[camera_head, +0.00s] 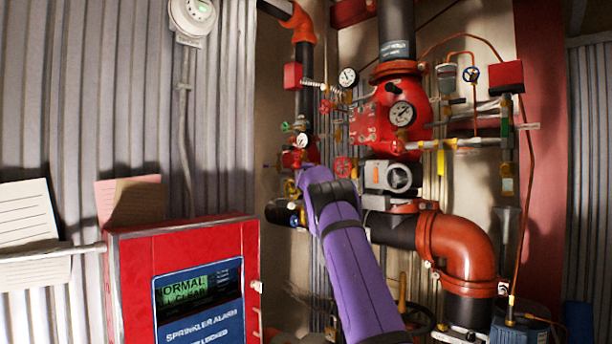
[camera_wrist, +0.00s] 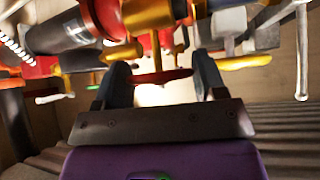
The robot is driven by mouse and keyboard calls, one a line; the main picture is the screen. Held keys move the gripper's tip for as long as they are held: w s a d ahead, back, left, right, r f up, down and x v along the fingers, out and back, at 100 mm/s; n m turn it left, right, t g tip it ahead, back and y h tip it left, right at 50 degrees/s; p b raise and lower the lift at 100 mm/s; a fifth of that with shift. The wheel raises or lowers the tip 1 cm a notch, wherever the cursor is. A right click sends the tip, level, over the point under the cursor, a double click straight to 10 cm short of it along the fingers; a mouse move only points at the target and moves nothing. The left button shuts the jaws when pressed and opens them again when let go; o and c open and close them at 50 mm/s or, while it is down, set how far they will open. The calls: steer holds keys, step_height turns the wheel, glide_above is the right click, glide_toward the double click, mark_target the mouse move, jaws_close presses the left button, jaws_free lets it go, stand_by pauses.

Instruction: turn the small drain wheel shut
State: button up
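I cannot tell for certain which one is the drain wheel. My purple arm reaches up to the pipework, its far end just left of the red wheel. The fingers are hidden there. In the wrist view my gripper (camera_wrist: 161,75) is open, its two dark fingers apart. A red bar-like part (camera_wrist: 163,76) shows between or beyond the fingertips; whether they touch it cannot be told.
A red alarm box (camera_head: 180,236) stands at the lower left. A large red valve body (camera_head: 372,129) with gauges is above and right of my arm. An orange pipe elbow (camera_head: 462,243) curves at the lower right. Pipes crowd close around the gripper.

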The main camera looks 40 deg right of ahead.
steer(key=shift+c, duration=0.2)
steer(key=shift+m+t+h, duration=0.4)
steer(key=shift+m+h, duration=0.8)
steer(key=shift+m, duration=0.3)
steer(key=o, duration=0.9)
steer(key=shift+v, duration=5.45)
